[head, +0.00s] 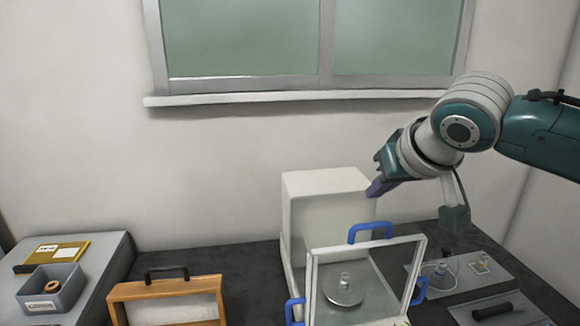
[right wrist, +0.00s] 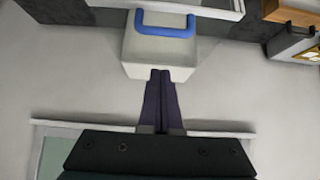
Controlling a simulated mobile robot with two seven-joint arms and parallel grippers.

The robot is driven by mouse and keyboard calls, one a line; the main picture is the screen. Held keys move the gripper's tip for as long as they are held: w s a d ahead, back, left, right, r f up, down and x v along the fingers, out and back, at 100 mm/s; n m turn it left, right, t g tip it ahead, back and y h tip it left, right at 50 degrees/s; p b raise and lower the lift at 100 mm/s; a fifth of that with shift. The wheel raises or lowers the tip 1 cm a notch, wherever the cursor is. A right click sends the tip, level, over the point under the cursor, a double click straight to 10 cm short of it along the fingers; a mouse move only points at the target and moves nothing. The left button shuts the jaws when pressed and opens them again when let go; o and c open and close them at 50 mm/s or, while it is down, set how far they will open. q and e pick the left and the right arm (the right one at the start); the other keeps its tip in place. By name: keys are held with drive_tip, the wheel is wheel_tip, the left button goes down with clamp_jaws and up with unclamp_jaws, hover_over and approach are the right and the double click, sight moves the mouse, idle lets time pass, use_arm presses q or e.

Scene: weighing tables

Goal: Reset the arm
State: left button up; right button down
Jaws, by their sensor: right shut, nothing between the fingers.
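My right arm comes in from the right in the head view. Its gripper (head: 375,188) is in the air beside the upper right of the white balance housing (head: 325,190), above the glass weighing chamber. In the right wrist view the two purple fingers (right wrist: 160,74) lie together, shut with nothing between them. Their tips overlap the white housing (right wrist: 140,62) in that picture, and I cannot tell the gap. A blue handle (right wrist: 165,30) shows beyond it. My left gripper is not in view.
The glass chamber (head: 312,270) has blue handles and a pan (head: 343,293) with a small weight. Trays with glassware (head: 440,272) and a dark tool (head: 492,310) lie right. A wooden box (head: 165,290) and a grey bin (head: 50,288) stand left. A window sill (head: 290,97) is behind.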

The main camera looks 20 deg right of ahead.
drive_tip(key=s+a+f+n+g+y, duration=0.1)
drive_tip(key=s+a+f+n+g, duration=0.1)
drive_tip(key=s+a, duration=0.5)
drive_tip(key=s+a+f+n+g+y, duration=0.1)
drive_tip(key=s+a+f, duration=0.15)
drive_tip(key=s, duration=0.85)
drive_tip(key=s+a+f+n+g, duration=0.2)
drive_tip(key=s+a, duration=0.2)
drive_tip(key=s, duration=0.6)
wheel_tip(320, 180, up, 23)
drive_tip(key=p, duration=2.3)
drive_tip(key=shift+s+f, duration=0.1)
